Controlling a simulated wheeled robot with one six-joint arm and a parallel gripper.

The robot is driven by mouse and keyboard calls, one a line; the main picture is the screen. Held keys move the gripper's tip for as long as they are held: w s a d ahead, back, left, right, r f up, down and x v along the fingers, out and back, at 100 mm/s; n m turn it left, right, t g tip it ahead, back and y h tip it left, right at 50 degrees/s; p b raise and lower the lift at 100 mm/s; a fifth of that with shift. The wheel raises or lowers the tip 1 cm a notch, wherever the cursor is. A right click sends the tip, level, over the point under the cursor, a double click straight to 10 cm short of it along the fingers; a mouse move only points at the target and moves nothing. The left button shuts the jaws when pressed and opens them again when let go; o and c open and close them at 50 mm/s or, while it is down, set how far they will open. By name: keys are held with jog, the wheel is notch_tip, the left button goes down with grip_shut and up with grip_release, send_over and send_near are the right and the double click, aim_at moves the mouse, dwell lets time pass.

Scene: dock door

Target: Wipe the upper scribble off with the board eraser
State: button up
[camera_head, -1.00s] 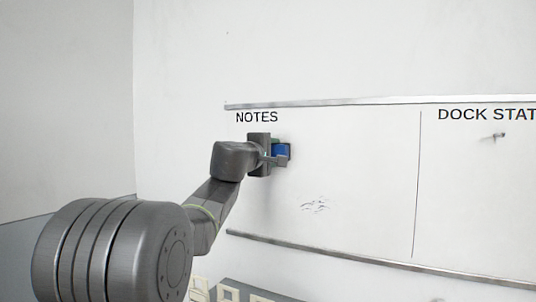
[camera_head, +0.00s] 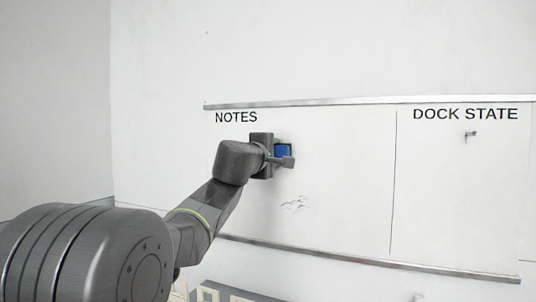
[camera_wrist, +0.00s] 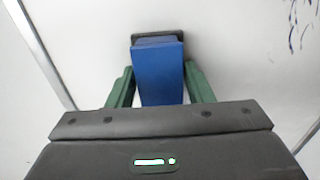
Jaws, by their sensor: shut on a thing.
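The board eraser, a blue block (camera_head: 284,150) with a dark pad, is held by my gripper (camera_head: 279,156) at the whiteboard (camera_head: 345,160), below the word NOTES. In the wrist view the eraser (camera_wrist: 160,75) sits between the green fingers of my gripper (camera_wrist: 160,84), its dark pad facing the board. The pad is at or very near the surface; I cannot tell if it touches. A faint thin scribble (camera_head: 295,204) shows lower on the NOTES panel. Blue marks (camera_wrist: 304,25) show at the wrist view's upper right. No upper scribble shows; the gripper and eraser cover part of the panel.
Metal rails run along the board's top (camera_head: 340,102) and bottom (camera_head: 350,256). A thin vertical line (camera_head: 393,185) divides NOTES from DOCK STATE, where a small hook-like item (camera_head: 470,135) sits. Cream pieces (camera_head: 208,294) show at the bottom. The panel right of the eraser is clear.

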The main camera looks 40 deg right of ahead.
aim_at(286, 153)
jog(key=shift+s+d+r, duration=0.1)
jog(key=shift+s+d, duration=0.25)
jog(key=shift+s, duration=0.3)
jog(key=shift+s+d, duration=0.35)
jog(key=shift+s, duration=0.3)
jog(key=shift+s+d, duration=0.1)
jog(key=shift+s, duration=0.2)
jog(key=w+a+b, duration=0.2)
jog(key=w+a, duration=0.4)
jog(key=w, duration=0.7)
jog(key=shift+a, duration=0.4)
jog(key=shift+b+v, duration=1.6)
jog(key=shift+v, duration=1.4)
jog(key=shift+s+a, duration=0.1)
